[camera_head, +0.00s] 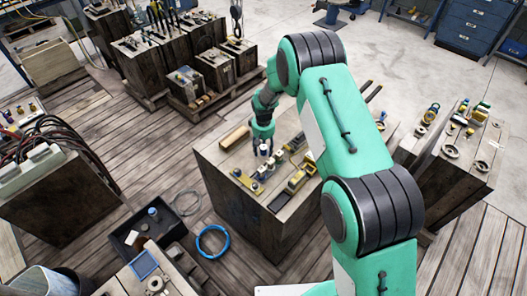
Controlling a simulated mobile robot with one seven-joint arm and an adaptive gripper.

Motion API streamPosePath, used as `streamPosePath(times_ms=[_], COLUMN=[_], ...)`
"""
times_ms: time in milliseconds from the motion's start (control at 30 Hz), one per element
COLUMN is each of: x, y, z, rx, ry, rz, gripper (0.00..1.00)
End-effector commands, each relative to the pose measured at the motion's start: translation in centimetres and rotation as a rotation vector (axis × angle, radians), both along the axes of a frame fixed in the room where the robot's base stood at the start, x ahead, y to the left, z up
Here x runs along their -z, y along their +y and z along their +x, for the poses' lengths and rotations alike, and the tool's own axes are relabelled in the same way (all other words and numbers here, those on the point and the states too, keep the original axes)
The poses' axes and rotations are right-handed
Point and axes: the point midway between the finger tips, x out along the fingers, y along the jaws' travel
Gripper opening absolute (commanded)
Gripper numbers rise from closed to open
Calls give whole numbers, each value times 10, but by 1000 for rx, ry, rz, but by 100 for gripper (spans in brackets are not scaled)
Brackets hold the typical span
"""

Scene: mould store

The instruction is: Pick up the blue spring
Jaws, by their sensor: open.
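My gripper (262,150) points down over the top of the wooden block-like stand (225,178) in the middle of the head view. Its jaws are open. A small pale piece shows at the fingertips; I cannot tell whether it is part of the gripper or a thing on the stand. I cannot make out the blue spring for certain; small parts near the fingers are too small to tell apart, and my arm hides the stand's right side.
On the stand lie a tan wooden bar (234,137) and yellow-and-dark parts (298,181). A blue coiled ring (212,242) lies on the plank floor, near a black tray (125,238). More stands with parts are at the right (452,180) and back left (183,70).

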Motion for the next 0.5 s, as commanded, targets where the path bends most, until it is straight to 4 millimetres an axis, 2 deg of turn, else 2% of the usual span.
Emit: streamPosePath(times_ms=[400, 467, 500], x=[0, 0, 0], y=[0, 0, 0], z=[0, 0, 0], rx=[0, 0, 0], ry=[0, 0, 0], rz=[0, 0, 0], gripper=[49, 39, 31])
